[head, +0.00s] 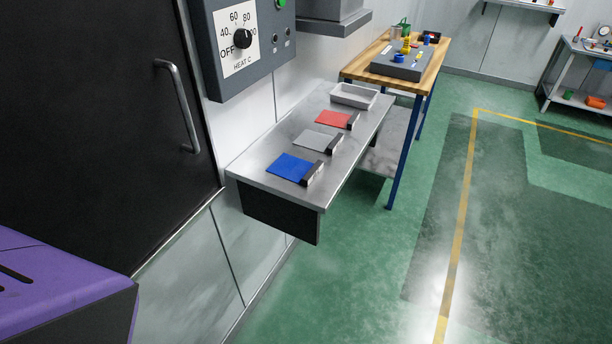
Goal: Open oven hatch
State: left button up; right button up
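The oven hatch (95,120) is a large dark panel at the left of the head view. It appears shut, flush with the wall. A grey vertical bar handle (180,105) is on its right side. Neither of my grippers shows in the head view. The lower left part of the hatch is hidden behind a purple and dark grey body at the lower left corner.
A control box (240,45) with a heat dial hangs right of the hatch. A metal shelf (262,182) with blue, grey and red pads and a white tray (354,95) juts out below it. A wooden workbench (437,72) stands behind. The green floor (370,270) at right is clear.

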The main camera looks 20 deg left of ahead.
aim_at(105, 152)
jog(key=k+j+u, duration=0.1)
jog(key=u, duration=1.7)
jog(key=i+j, duration=0.1)
jog(key=j, duration=0.4)
jog(key=z, duration=0.35)
